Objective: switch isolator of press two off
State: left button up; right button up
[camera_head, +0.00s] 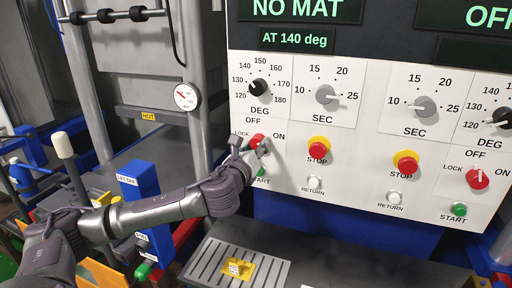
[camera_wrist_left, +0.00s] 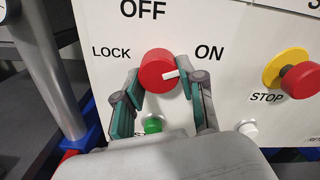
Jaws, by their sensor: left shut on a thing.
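A red isolator knob (camera_head: 258,139) sits on the left part of the white control panel, with OFF above it, LOCK to its left and ON to its right. In the left wrist view the knob (camera_wrist_left: 156,70) has a white mark pointing right, towards ON. My left gripper (camera_head: 252,148) is at this knob, and its two green-padded fingers (camera_wrist_left: 164,84) are shut on it from both sides. My right gripper is not in view.
Just right of the held knob is a red-and-yellow STOP button (camera_head: 318,147), with a white RETURN button (camera_head: 314,182) below. A green START button (camera_wrist_left: 153,125) lies under the knob, between the fingers. A blue post (camera_head: 142,180) stands behind my left forearm.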

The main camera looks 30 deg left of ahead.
pick_arm(q)
jog(key=n, duration=0.4)
jog(key=shift+d, duration=0.1)
jog(key=n, duration=0.4)
jog(key=shift+n, duration=0.3)
jog(key=n, duration=0.4)
jog(key=shift+r+n, duration=0.15)
jog(key=shift+n, duration=2.05)
jog(key=o, duration=1.1)
jog(key=shift+o, duration=0.2)
jog(key=shift+r, duration=0.1)
